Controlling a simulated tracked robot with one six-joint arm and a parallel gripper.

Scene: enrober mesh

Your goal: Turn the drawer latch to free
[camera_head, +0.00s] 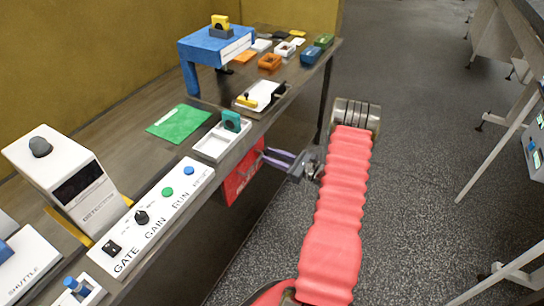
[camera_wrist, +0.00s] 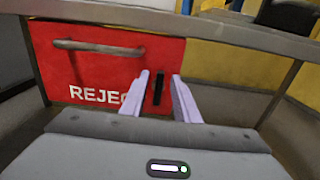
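The red drawer front (camera_wrist: 108,68), with white lettering that starts "REJE", fills the upper left of the wrist view. It also shows below the bench edge in the head view (camera_head: 240,182). A dark latch (camera_wrist: 158,90) stands upright near the drawer's right side. My gripper (camera_wrist: 160,75) is open, with one pale lilac finger to each side of the latch in the picture. I cannot tell whether the fingers touch it. In the head view my gripper (camera_head: 265,155) reaches the drawer from the right; the latch is not discernible there.
A grey bar handle (camera_wrist: 98,47) crosses the drawer front left of the latch. The bench edge (camera_wrist: 230,32) runs just above the drawer. On the bench are a control panel (camera_head: 150,217), a white tray (camera_head: 212,145) and a blue stand (camera_head: 205,45).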

